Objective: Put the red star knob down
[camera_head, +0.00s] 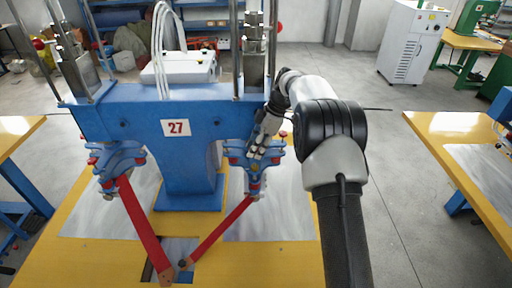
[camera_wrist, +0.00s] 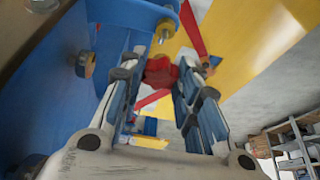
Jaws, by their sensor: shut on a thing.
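In the wrist view, the red star knob (camera_wrist: 160,72) sits between the two fingertips of my gripper (camera_wrist: 166,68). The fingers close on it from both sides and partly cover its edges. In the head view, my gripper (camera_head: 258,150) is beside the right end of the blue machine (camera_head: 130,118) marked 27, just above its right clamp assembly (camera_head: 254,172). I cannot make out the held knob for certain in the head view, nor tell whether it touches the machine.
The machine stands on a yellow table (camera_head: 90,262) with grey metal plates (camera_head: 285,205). Red arms (camera_head: 142,222) slope from the clamps towards the table's front. Another yellow table (camera_head: 440,125) stands at right, with open floor (camera_head: 400,210) between. A white cabinet (camera_head: 412,42) stands behind.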

